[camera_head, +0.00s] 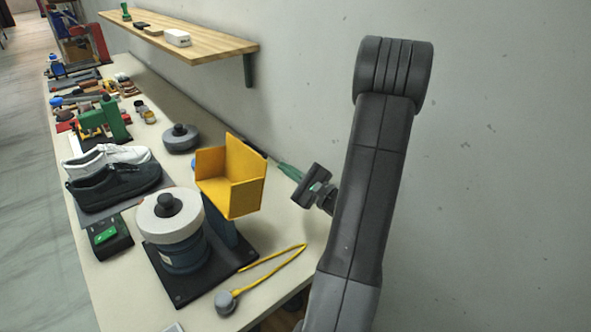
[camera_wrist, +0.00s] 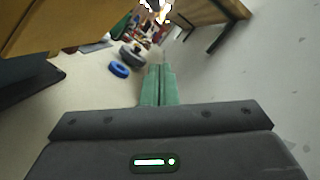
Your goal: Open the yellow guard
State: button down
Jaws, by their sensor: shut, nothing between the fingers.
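The yellow guard (camera_head: 232,180) is an angular panel piece on a dark upright at the right of a machine with a pale round wheel (camera_head: 170,222). The wheel's top is uncovered in the head view. My gripper (camera_head: 283,167) is just right of and behind the guard, its green fingers pointing toward it. In the wrist view the gripper's fingers (camera_wrist: 159,72) lie together with nothing between them. The guard fills the upper left of that view (camera_wrist: 75,22), close to the fingers, with no clear contact. My arm rises at the right, along the wall.
A yellow cable (camera_head: 275,262) with a grey knob lies at the bench front. Dark and white shoes (camera_head: 113,184), a small box with a green top (camera_head: 108,238) and a grey round piece (camera_head: 181,138) stand nearby. A wooden shelf (camera_head: 195,45) is on the wall behind.

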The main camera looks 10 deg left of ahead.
aim_at(258, 149)
jog(key=a+r+p, duration=0.3)
jog(key=a+r, duration=0.1)
jog(key=a, duration=0.2)
jog(key=shift+w, duration=0.15)
jog(key=shift+a+r, duration=0.1)
jog(key=shift+a, duration=0.05)
jog(key=shift+s+a+r+n+g+b, duration=0.25)
jog(key=shift+r+n+b, duration=0.15)
jog(key=shift+r+n, duration=0.15)
jog(key=shift+s+a+r+n+g+b, duration=0.15)
jog(key=shift+s+r+n+b, duration=0.15)
jog(key=shift+r+n+b, duration=0.25)
jog(key=shift+s+a+r+n+g+b, duration=0.15)
jog(key=shift+s+r+n+g+b, duration=0.1)
jog(key=shift+r+n, duration=0.25)
jog(key=shift+w+d+f+b, duration=0.1)
jog(key=shift+f+b, duration=0.05)
jog(key=shift+b, duration=0.15)
jog(key=s+d+f+b, duration=0.2)
jog(key=d+b, duration=0.3)
jog(key=d, duration=0.5)
jog(key=shift+d+f, duration=0.3)
jog(key=shift+f, duration=0.4)
